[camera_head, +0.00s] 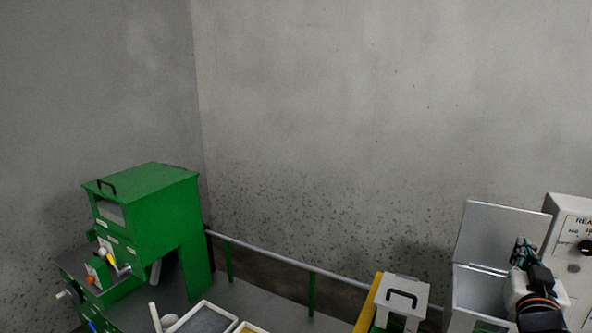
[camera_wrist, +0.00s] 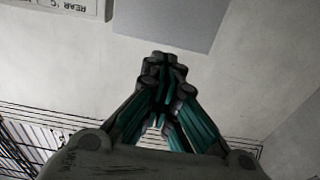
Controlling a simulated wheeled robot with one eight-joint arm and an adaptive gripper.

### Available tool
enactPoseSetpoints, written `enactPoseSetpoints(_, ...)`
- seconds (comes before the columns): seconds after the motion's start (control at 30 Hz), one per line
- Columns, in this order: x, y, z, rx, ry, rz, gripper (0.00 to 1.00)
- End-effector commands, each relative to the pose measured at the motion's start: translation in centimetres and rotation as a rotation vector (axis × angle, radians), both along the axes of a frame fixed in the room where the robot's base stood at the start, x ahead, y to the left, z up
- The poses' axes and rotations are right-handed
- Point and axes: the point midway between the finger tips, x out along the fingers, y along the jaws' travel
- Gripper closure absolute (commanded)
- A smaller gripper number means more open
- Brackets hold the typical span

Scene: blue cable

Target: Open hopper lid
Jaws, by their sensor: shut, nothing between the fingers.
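A grey box (camera_head: 478,290) stands at the lower right with its flat lid (camera_head: 500,232) raised and leaning back toward the wall. My gripper (camera_head: 522,250) is in front of this box's right side, near the raised lid. Its fingers (camera_wrist: 165,68) are shut and empty in the wrist view. A flat grey panel (camera_wrist: 168,18) beyond the fingertips is probably that lid. No contact can be made out. A green machine (camera_head: 150,230) at the left has a closed top with a black handle (camera_head: 106,185). No label tells which one is the hopper.
A white control panel (camera_head: 575,250) stands close to the right of my gripper; its lettering shows in the wrist view (camera_wrist: 70,8). A small white lid with a black handle (camera_head: 402,296) is left of the grey box. A rail (camera_head: 290,263) runs along the wall.

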Motion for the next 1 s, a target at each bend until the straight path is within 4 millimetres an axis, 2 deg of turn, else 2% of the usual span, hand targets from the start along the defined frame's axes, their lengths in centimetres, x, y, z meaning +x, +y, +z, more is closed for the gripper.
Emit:
enactPoseSetpoints(0.17, 2.1, -1.2, 0.1, 0.001, 0.0, 0.001, 1.0)
enactPoseSetpoints(0.6, 9.3, -5.6, 0.8, 0.001, 0.0, 0.002, 1.0)
enactPoseSetpoints(0.8, 11.2, -6.7, 1.0, 0.0, 0.001, 0.003, 1.0)
enactPoseSetpoints(1.0, 11.7, -7.0, 1.0, 0.0, 0.001, 0.002, 1.0)
